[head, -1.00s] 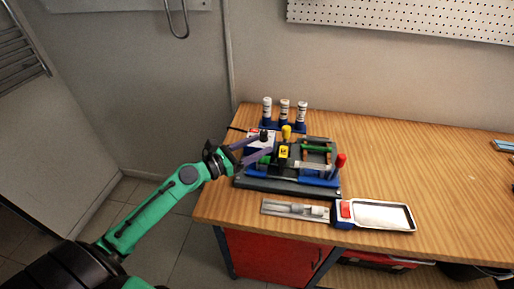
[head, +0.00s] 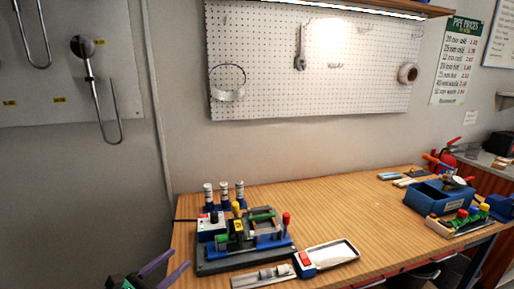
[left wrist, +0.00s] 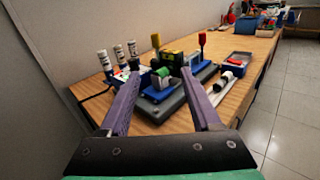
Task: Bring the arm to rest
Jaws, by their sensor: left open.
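My left gripper (head: 166,270) is at the bottom left of the head view, beyond the bench's left end, with its purple fingers apart and nothing between them. In the left wrist view the gripper (left wrist: 160,108) also shows open and empty. Past its fingertips stands the dark fixture board (left wrist: 168,106) with blue, green and yellow parts. The same board (head: 215,267) lies on the left part of the bench in the head view, apart from the gripper. My right gripper is not in view.
The wooden bench (head: 350,205) has free room in its middle. Several white bottles (head: 224,192) stand behind the board. A white tray (head: 335,254) lies in front. A blue box (head: 425,198) and a tray of coloured parts (head: 455,225) sit at the right.

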